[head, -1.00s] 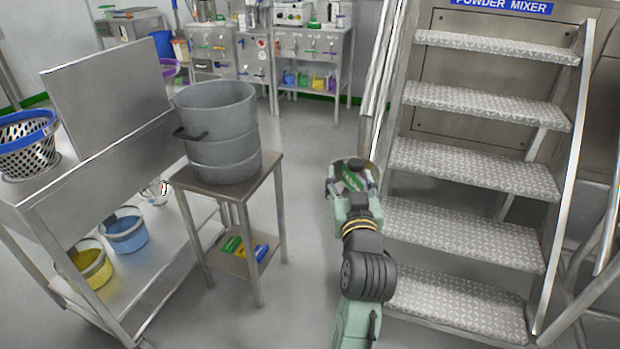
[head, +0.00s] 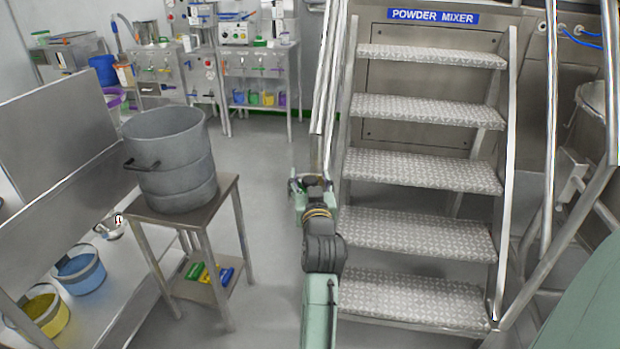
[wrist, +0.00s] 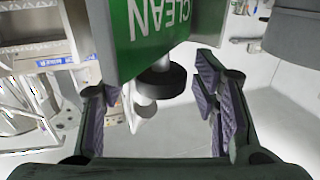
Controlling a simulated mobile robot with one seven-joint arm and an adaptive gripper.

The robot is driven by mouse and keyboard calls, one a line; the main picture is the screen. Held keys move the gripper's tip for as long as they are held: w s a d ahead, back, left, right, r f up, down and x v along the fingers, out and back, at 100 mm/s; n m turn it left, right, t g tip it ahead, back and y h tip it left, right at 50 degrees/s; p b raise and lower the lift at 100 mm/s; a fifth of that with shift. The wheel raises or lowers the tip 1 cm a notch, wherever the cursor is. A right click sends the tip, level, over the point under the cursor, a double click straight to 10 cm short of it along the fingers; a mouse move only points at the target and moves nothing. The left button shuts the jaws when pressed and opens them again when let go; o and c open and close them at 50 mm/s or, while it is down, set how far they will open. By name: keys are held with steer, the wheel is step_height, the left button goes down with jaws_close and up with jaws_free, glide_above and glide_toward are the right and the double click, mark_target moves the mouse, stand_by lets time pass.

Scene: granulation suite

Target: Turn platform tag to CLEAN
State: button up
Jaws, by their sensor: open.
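The tag shows in the wrist view as a green plate (wrist: 150,28) with white CLEAN lettering, upside down in the picture. A black round knob (wrist: 160,80) on a short grey stem sits just below the plate's edge. My gripper (wrist: 152,92) is open, with one ribbed finger left of the knob and the other to its right. I see no finger closed on the plate or knob. In the head view my gripper (head: 311,184) is beside the lower part of the stair's left rail; the tag is not clearly visible there.
The metal stairs (head: 425,165) under the POWDER MIXER sign (head: 433,17) stand right of my arm. A grey drum (head: 172,160) stands on a small steel table (head: 222,192) to the left. Open floor (head: 262,160) lies between this table and the stairs.

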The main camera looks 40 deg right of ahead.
steer(key=c, duration=1.2)
steer(key=shift+f+n+t+y+b, duration=0.15)
steer(key=shift+n+t+y+b, duration=0.3)
steer(key=shift+b, duration=0.25)
steer(key=shift+d+f+n+t+y+b, duration=0.1)
steer(key=shift+n+t+y+b, duration=0.35)
steer(key=shift+y+b, duration=0.55)
steer(key=shift+n+t+y+b, duration=0.3)
steer(key=shift+n+y+b, duration=0.6)
steer(key=shift+y+b, duration=0.3)
steer(key=n+y+b, duration=0.3)
steer(key=y, duration=0.2)
steer(key=shift+t+b, duration=0.3)
steer(key=shift+r+n+y+b, duration=0.2)
steer(key=shift+n+y+b, duration=0.6)
steer(key=shift+n+y, duration=0.75)
steer(key=shift+y, duration=0.4)
